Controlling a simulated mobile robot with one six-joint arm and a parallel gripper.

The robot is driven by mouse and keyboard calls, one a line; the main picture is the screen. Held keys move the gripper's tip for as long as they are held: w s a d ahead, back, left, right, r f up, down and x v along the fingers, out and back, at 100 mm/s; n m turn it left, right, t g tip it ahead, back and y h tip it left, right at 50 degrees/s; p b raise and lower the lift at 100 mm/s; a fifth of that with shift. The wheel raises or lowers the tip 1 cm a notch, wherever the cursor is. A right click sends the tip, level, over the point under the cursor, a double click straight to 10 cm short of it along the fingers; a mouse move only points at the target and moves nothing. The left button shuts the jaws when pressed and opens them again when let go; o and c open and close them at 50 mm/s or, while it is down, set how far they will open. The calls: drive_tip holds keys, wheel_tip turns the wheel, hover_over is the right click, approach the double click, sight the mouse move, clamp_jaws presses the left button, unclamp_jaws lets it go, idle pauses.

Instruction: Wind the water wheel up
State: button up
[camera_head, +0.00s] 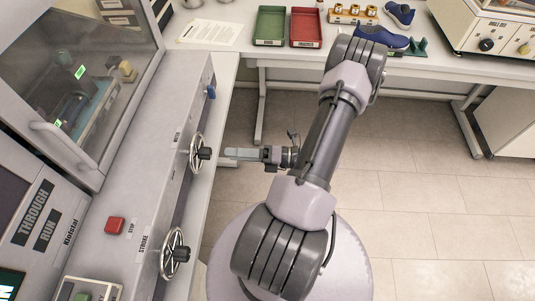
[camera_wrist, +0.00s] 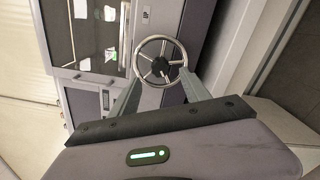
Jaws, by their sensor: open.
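The upper handwheel (camera_head: 195,153), a spoked metal ring with a dark knob, is on the front face of the grey test machine. Its label is too small to read for certain. A second handwheel (camera_head: 173,254), beside the label "STROKE", is nearer the camera. My gripper (camera_head: 229,154) points left at the upper wheel and is a short gap away from its knob. In the wrist view, a handwheel (camera_wrist: 141,58) shows ahead of my open gripper (camera_wrist: 161,82), between the two fingers. Nothing is held.
A red stop button (camera_head: 115,225) sits on the machine's top panel. A blue knob (camera_head: 211,91) is farther along the front. The back bench holds a green tray (camera_head: 270,25), a red tray (camera_head: 306,27) and shoes (camera_head: 381,38). The floor right of my arm is clear.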

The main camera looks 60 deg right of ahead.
drive_tip(key=v, duration=0.9)
drive_tip(key=shift+s, duration=0.35)
drive_tip(key=shift+d, duration=0.15)
